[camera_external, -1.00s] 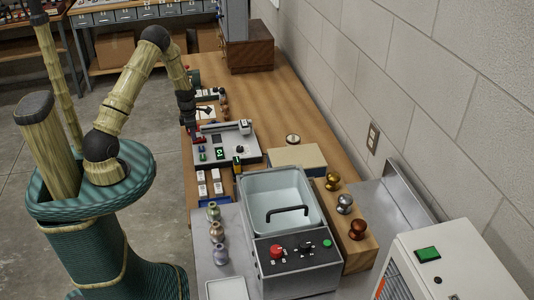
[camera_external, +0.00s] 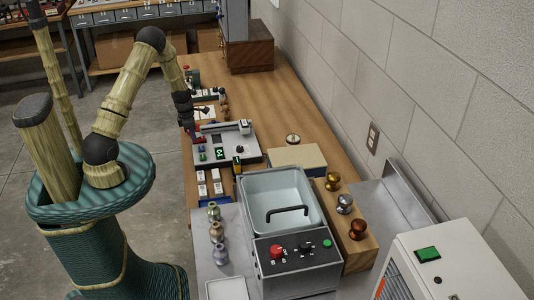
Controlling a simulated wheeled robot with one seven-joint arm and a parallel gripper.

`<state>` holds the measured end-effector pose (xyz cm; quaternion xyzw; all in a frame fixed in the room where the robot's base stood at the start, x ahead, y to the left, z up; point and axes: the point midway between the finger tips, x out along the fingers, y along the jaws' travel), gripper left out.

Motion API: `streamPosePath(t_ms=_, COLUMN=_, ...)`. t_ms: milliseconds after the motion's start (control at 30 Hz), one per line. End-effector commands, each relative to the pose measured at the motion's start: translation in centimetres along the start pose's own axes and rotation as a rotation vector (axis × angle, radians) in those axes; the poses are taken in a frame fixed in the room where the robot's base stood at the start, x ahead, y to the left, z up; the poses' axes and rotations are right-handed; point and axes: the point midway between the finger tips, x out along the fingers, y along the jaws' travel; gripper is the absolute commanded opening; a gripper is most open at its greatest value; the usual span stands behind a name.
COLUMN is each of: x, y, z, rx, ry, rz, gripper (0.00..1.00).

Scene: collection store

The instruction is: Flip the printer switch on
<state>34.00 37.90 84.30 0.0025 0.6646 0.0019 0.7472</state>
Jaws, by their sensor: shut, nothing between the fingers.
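A flat grey device (camera_external: 230,158) with a small green display (camera_external: 220,152), a dark knob and small coloured buttons stands on the workbench. A light grey bar lies across its back edge. I cannot tell for sure whether this is the printer, and no switch on it can be clearly made out. My gripper (camera_external: 190,132) is shut and empty. It points down near the left back corner of this device, beside a small red part. Whether the fingertips touch anything is too small to tell.
Several white-topped switches (camera_external: 202,190) sit in front of the device. An ultrasonic-type basin (camera_external: 275,200) with a black handle and a control panel (camera_external: 297,262) stands nearer the camera. Metal knobs (camera_external: 345,203) stand on a wooden block. The bench (camera_external: 275,105) is clear at the back right.

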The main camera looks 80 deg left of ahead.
Motion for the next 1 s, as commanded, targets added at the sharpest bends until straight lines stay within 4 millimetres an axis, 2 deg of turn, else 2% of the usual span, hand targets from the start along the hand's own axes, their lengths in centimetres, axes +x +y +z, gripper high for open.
streamPosePath(t_ms=33, x=0.5, y=-0.3, z=0.1, rx=-0.003, ry=0.004, rz=-0.008, gripper=0.0)
streamPosePath(t_ms=300, x=0.4, y=-0.4, z=1.0, rx=0.0, ry=-0.004, rz=-0.008, gripper=0.0)
streamPosePath(t_ms=567, x=-0.1, y=-0.5, z=1.2, rx=0.003, ry=-0.007, rz=-0.007, gripper=0.0)
streamPosePath(t_ms=1000, x=-6.3, y=-0.2, z=-0.2, rx=-0.003, ry=-0.007, rz=0.003, gripper=0.0)
